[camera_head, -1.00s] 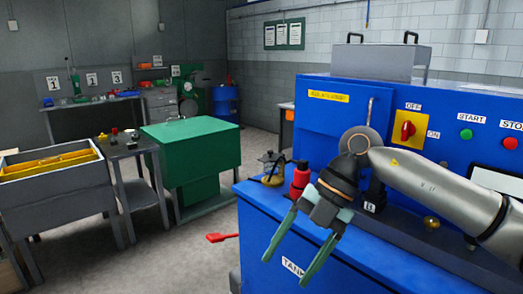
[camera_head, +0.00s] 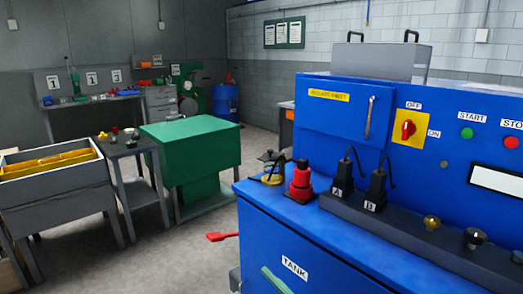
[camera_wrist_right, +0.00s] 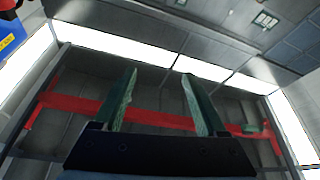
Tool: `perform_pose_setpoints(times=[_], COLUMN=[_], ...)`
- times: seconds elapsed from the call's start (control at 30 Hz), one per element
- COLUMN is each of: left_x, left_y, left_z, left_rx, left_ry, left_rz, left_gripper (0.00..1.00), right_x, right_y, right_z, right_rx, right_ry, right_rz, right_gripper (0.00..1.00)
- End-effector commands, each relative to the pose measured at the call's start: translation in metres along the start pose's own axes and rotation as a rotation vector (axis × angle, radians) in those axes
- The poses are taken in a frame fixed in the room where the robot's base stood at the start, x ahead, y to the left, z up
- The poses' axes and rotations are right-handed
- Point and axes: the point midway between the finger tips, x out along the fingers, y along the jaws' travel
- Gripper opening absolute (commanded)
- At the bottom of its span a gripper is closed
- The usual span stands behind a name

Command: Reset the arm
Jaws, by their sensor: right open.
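My right gripper (camera_wrist_right: 158,85) is open in the right wrist view, with two green fingers apart and nothing between them. In the head view only a green finger-like tip (camera_head: 275,281) shows at the bottom edge, in front of the blue machine (camera_head: 330,225); the rest of that arm is out of the picture. My left gripper is not in view.
On the machine's ledge stand a red bottle-like part (camera_head: 301,182), black plugs marked A (camera_head: 342,178) and B (camera_head: 375,187), and a brass knob (camera_head: 431,222). A green cabinet (camera_head: 190,148) and grey bin (camera_head: 52,182) stand left.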

Motion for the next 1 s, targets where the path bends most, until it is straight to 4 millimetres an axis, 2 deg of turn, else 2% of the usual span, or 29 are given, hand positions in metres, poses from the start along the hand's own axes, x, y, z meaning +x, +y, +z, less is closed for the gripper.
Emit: perform_pose_setpoints(times=[0.03, 0.17, 0.27, 0.3, 0.4, 0.5, 0.6, 0.73, 1.0], left_x=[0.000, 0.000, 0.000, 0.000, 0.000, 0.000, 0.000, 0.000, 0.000], left_y=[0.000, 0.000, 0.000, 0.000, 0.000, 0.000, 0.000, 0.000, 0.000], left_z=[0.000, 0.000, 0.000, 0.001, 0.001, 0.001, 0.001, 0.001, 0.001], left_rx=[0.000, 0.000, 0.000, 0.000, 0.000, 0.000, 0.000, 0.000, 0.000], left_ry=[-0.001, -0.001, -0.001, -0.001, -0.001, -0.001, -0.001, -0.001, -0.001], left_rz=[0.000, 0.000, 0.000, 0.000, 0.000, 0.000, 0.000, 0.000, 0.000], left_gripper=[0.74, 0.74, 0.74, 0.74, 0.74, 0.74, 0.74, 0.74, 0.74], right_x=[-0.022, -0.085, -0.145, -0.172, -0.236, -0.290, -0.327, -0.351, -0.355], right_y=[0.004, 0.009, 0.001, -0.004, -0.024, -0.043, -0.060, -0.071, -0.073], right_z=[0.024, 0.081, 0.121, 0.136, 0.162, 0.175, 0.181, 0.182, 0.183], right_rx=[0.044, 0.128, 0.192, 0.218, 0.279, 0.329, 0.364, 0.388, 0.391], right_ry=[-0.087, -0.322, -0.524, -0.608, -0.800, -0.955, -1.063, -1.132, -1.143], right_rz=[0.079, 0.250, 0.352, 0.385, 0.445, 0.476, 0.489, 0.494, 0.494], right_gripper=[0.74, 0.74, 0.74, 0.74, 0.74, 0.74, 0.74, 0.74, 0.74])
